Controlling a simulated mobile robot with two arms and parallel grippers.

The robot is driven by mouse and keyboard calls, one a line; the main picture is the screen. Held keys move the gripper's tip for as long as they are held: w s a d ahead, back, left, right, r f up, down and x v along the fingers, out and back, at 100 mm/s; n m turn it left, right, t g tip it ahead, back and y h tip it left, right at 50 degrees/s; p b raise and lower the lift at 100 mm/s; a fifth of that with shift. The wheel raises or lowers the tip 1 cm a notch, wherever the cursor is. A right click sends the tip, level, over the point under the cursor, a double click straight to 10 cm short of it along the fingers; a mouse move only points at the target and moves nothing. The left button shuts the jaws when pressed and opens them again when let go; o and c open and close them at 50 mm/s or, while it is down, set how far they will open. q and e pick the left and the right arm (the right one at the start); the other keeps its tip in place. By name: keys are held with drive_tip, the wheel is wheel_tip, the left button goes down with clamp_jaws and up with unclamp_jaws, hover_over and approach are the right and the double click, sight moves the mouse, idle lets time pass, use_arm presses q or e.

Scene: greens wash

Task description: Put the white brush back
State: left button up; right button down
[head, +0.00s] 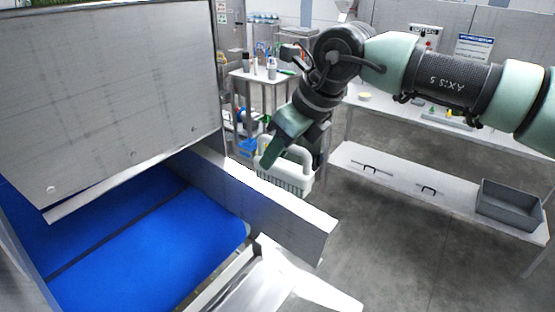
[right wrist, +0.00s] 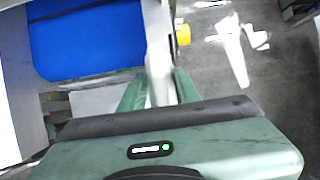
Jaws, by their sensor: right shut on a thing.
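The white brush (head: 291,181) hangs in the middle of the head view, with a looped handle on top and bristles below. My right gripper (head: 272,158) is shut on its handle and holds it up in the air, beside the metal side rail of the blue conveyor. In the right wrist view my two green fingers (right wrist: 160,88) show with a pale strip between them; I cannot tell how much of it is the brush. My left gripper is not in view.
The blue belt (head: 150,255) lies left under a large metal housing (head: 110,90). A metal rail (head: 265,205) stands along its edge. A bench at right has a lower shelf (head: 400,187) holding a grey bin (head: 510,208). A cart with bottles (head: 262,77) stands behind. Floor between is clear.

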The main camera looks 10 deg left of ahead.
sight(280, 161)
wheel_tip(280, 161, down, 3)
drive_tip(key=shift+w+r+p, duration=0.1)
drive_tip(key=shift+p, duration=0.2)
drive_tip(key=shift+f+b, duration=0.2)
drive_tip(key=shift+b, duration=0.1)
drive_tip(key=c, duration=1)
unclamp_jaws()
drive_tip(key=shift+r, duration=0.1)
drive_tip(key=shift+r+p, duration=0.25)
drive_tip(key=shift+p, duration=0.15)
drive_tip(key=b+v, duration=0.4)
drive_tip(key=v, duration=0.7)
drive_tip(key=shift+d+r, duration=0.25)
